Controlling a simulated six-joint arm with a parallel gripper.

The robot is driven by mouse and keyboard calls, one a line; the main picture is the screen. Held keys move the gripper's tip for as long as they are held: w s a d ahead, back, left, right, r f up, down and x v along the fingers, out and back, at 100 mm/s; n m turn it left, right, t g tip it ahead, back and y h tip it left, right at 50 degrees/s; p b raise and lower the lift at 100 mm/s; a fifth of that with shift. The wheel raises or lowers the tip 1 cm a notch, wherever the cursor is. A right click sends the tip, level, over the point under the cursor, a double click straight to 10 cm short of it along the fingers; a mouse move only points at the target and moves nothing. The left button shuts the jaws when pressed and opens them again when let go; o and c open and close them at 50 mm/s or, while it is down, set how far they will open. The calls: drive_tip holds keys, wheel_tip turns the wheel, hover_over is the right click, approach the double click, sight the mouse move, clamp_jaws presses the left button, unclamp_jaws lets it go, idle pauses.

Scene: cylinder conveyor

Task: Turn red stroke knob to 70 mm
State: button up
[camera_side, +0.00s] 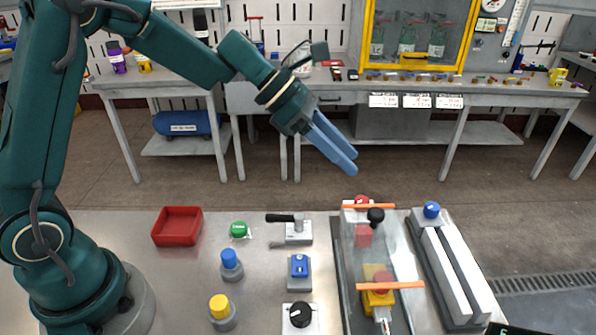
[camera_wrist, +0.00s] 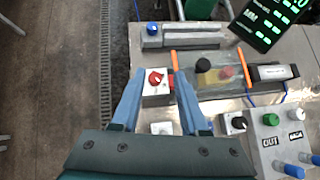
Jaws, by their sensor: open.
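The red stroke knob (camera_wrist: 155,78) sits on a white box (camera_wrist: 156,89) in the wrist view. In the side view the red knob (camera_side: 362,200) is at the far end of the clear-covered unit, partly behind an orange bar. My gripper (camera_side: 346,162) is open and empty, above the far edge of the bench and higher than the knob. In the wrist view its two blue fingers lie on either side of the knob in the picture, apart from it. The knob's pointer angle is too small to read.
Orange bars (camera_side: 390,285) and a black knob (camera_side: 376,215) stand on the clear-covered unit. A rail block with a blue knob (camera_side: 432,210) is to its right. A display with green digits (camera_wrist: 268,20) shows in the wrist view. A red tray (camera_side: 160,230) lies farther left.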

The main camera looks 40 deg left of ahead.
approach(362, 200)
drive_tip(key=x, duration=0.3)
drive_tip(key=shift+y, duration=0.3)
drive_tip(key=shift+x, duration=2.75)
drive_tip(key=shift+d, duration=0.1)
drive_tip(key=shift+c, duration=0.3)
clamp_jaws()
